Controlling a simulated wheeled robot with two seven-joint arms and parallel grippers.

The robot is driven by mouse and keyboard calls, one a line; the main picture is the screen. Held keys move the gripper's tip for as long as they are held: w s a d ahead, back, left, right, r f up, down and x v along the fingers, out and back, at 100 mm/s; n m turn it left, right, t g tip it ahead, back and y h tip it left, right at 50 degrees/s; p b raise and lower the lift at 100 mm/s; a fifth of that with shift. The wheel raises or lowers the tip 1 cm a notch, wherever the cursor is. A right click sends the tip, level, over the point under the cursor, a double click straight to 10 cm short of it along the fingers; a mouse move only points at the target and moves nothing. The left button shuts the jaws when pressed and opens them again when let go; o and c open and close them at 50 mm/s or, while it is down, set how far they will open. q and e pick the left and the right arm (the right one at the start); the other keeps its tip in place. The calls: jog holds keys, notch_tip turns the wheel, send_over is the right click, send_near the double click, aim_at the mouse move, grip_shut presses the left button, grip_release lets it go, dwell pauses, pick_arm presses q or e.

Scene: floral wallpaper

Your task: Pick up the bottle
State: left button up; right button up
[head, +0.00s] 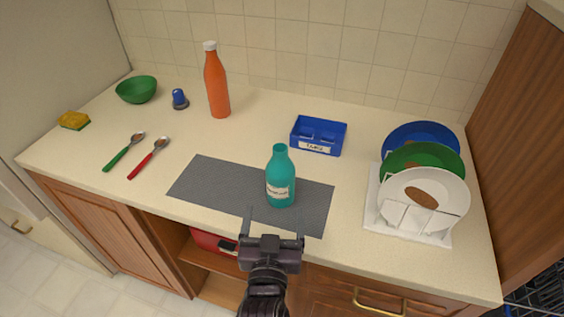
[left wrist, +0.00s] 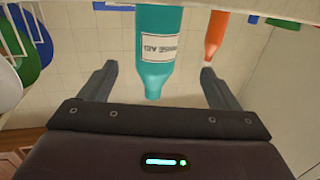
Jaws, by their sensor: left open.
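A teal bottle (head: 280,180) with a white label stands upright on a grey mat (head: 215,185) in the head view. An orange bottle with a white cap (head: 216,85) stands further back on the counter. My left gripper (head: 274,222) is open and empty at the counter's front edge, just in front of the teal bottle. In the left wrist view the teal bottle (left wrist: 158,50) appears upside down, in line with the gap between the open fingers (left wrist: 157,85). The orange bottle (left wrist: 215,35) shows beyond it. My right gripper is not in view.
A blue caddy (head: 318,137) stands behind the teal bottle. A white rack (head: 385,225) with plates is at right. Two spoons, a sponge (head: 74,121), a green bowl (head: 137,90) and a blue object (head: 180,99) lie left. Counter between the spoons and mat is clear.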

aim_at(279, 190)
pick_arm(q)
jog(key=w, duration=0.1)
jog(key=w+p, duration=0.1)
jog(key=w, duration=0.2)
jog(key=shift+w+d+r, duration=0.15)
jog(key=shift+d+r, duration=0.15)
jog(key=shift+d, duration=0.05)
jog(key=w, duration=0.1)
jog(key=w+p, duration=0.1)
jog(key=shift+w+d+f, duration=0.2)
jog(key=shift+w, duration=0.15)
jog(key=shift+w+f, duration=0.15)
jog(key=shift+w, duration=0.4)
jog(key=shift+s, duration=0.1)
jog(key=c, duration=1.2)
jog(key=shift+c, duration=0.3)
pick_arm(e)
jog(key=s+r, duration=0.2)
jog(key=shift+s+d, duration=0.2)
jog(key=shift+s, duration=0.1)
pick_arm(q)
jog(key=shift+r, duration=0.2)
